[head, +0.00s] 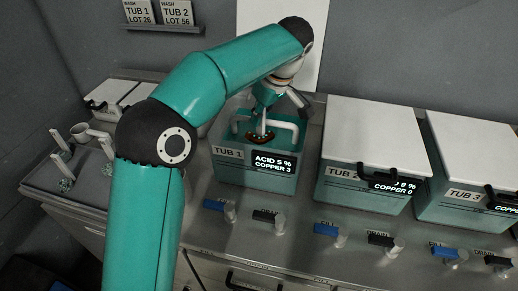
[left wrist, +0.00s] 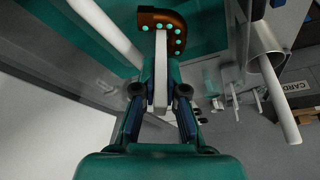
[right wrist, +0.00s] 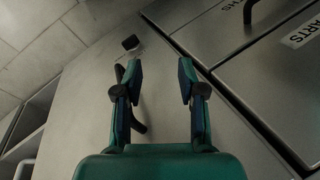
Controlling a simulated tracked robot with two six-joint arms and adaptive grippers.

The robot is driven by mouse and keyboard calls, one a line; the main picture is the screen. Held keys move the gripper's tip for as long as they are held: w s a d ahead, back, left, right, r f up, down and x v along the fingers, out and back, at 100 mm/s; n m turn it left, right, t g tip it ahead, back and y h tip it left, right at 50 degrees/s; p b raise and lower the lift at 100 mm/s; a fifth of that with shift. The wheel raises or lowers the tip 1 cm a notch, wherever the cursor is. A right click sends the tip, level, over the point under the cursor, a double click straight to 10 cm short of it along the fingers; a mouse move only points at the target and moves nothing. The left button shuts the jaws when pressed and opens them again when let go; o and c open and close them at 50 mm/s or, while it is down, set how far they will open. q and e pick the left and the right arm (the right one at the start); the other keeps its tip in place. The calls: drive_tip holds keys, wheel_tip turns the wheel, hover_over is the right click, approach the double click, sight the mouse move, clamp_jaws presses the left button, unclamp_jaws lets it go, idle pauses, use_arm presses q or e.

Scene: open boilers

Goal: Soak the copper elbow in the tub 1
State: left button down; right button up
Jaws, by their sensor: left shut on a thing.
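Tub 1 (head: 228,168) is an open teal tub whose display reads acid 5 % and copper 3. My left gripper (head: 266,108) points down over its opening. The gripper is shut on a pale stem that carries the copper elbow (head: 258,136), within the tub's opening. In the left wrist view the jaws (left wrist: 159,95) close on the pale stem, and the brown elbow with green spots (left wrist: 163,20) is at its far end. I cannot tell how deep the elbow sits. My right gripper (right wrist: 160,75) is open and empty; it shows only in the right wrist view.
Tub 2 (head: 355,190) and tub 3 (head: 470,204) stand to the right with white lids on. A white panel (head: 270,18) stands behind tub 1. A blue fill valve (head: 218,209) and a black drain valve (head: 268,217) are in front of tub 1. A grey tray (head: 60,185) holds fittings at left.

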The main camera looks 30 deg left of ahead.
use_arm(q)
drive_tip(key=shift+r+p, duration=3.5)
drive_tip(key=shift+r, duration=0.55)
